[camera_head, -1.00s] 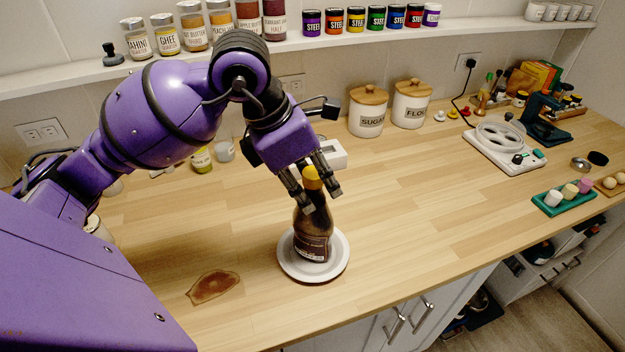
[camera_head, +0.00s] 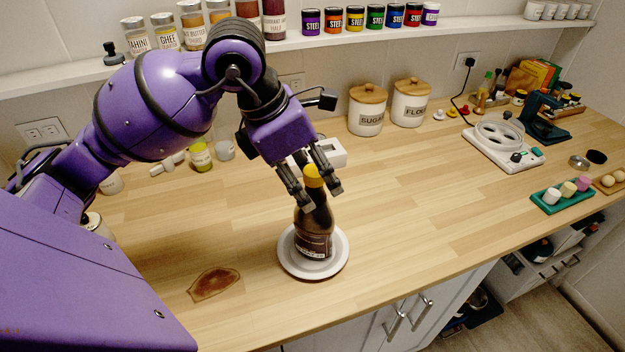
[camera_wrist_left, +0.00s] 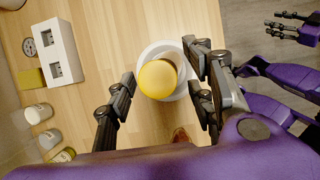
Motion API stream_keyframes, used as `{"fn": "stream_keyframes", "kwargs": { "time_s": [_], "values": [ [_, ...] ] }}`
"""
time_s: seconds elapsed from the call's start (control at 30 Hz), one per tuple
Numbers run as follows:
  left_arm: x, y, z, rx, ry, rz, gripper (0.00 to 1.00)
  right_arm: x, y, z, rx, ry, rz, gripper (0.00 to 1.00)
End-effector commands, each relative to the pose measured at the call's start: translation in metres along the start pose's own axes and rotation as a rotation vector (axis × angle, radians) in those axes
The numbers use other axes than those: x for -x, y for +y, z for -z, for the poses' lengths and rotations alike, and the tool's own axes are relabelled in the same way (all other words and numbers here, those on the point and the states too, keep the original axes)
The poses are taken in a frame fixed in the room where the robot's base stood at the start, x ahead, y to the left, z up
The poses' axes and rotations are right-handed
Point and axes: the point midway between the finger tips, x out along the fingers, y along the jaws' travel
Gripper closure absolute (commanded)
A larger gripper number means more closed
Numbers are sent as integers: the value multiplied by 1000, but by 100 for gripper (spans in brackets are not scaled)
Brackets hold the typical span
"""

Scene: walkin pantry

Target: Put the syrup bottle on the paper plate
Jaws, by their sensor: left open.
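The syrup bottle (camera_head: 313,230), dark brown with a yellow cap, stands upright on the white paper plate (camera_head: 286,262). My left gripper (camera_head: 321,197) is open around the cap, its fingers apart on either side of it. In the left wrist view the round yellow cap (camera_wrist_left: 158,79) lies between the spread fingers, with a gap to the left finger. The plate's rim (camera_wrist_left: 150,50) shows behind it. My right gripper (camera_wrist_left: 291,26) shows only at the upper right of the left wrist view, away from the bottle; its opening is unclear.
A brown stain (camera_head: 213,284) lies left of the plate. A white box (camera_head: 328,152), a sugar canister (camera_head: 367,112) and a flour canister (camera_head: 411,104) stand behind. A scale-like appliance (camera_head: 502,146) and a green tray (camera_head: 563,197) are at the right. The counter's middle is clear.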

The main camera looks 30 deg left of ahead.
Motion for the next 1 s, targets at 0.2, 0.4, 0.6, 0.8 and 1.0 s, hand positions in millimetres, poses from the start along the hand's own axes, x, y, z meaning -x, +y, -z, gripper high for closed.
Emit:
{"fn": "stream_keyframes", "kwargs": {
  "time_s": [0.2,0.4,0.6,0.8,1.0],
  "values": [
    [47,1,0,-2,0,-7,51,0,-2,2,-4,3,2,60],
    [86,1,0,-1,0,-5,51,1,-4,4,-12,5,2,60],
    [106,0,0,-1,1,-1,51,1,-5,5,-17,6,2,60],
    [109,-1,0,-1,1,1,51,1,-5,5,-16,6,1,60],
    [106,-2,0,0,0,11,51,1,-3,5,-10,5,1,60]
  ]
}}
